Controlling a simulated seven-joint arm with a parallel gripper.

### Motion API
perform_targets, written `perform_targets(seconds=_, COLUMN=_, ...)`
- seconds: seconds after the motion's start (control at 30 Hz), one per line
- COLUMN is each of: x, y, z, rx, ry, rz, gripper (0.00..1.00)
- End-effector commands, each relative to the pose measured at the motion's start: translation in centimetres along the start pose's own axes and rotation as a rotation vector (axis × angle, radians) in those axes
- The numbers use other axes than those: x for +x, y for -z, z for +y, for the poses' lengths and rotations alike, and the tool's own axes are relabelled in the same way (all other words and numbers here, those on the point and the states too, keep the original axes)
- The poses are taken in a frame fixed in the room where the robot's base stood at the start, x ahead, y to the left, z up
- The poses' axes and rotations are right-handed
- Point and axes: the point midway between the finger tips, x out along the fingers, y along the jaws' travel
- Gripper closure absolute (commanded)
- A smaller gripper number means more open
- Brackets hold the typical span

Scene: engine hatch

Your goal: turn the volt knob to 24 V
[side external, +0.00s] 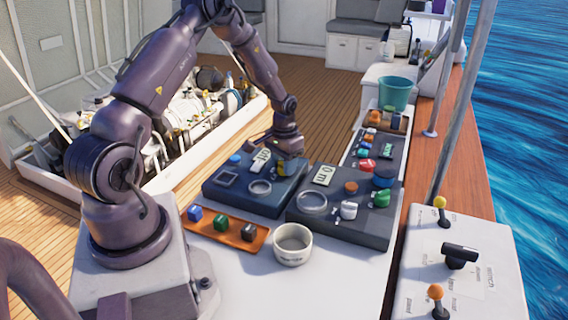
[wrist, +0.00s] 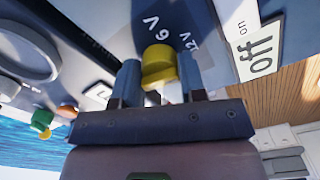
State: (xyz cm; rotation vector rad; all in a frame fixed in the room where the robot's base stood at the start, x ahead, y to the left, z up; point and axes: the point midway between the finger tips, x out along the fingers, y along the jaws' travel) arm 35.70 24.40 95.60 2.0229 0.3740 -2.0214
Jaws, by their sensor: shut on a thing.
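The volt knob (wrist: 158,68) is yellow and sits on a dark blue panel (side external: 257,198), with the labels "6 V" and "12 V" printed beside it in the wrist view. My gripper (wrist: 160,80) is shut on the knob, one finger on each side of it. No 24 V label can be read, and I cannot tell which mark the knob points to.
A white "off" sign (wrist: 258,48) stands close to the gripper. A second panel (side external: 340,228) with several knobs is at right. An orange tray (side external: 228,235) and white cup (side external: 293,244) stand in front.

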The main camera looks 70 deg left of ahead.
Motion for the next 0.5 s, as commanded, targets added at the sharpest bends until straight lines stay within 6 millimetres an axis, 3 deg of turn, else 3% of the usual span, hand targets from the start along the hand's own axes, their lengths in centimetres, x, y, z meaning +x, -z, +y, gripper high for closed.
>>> perform_targets(seconds=0.5, x=-0.10, y=-0.07, z=0.01, rx=0.484, ry=-0.001, rz=-0.003, gripper=0.85)
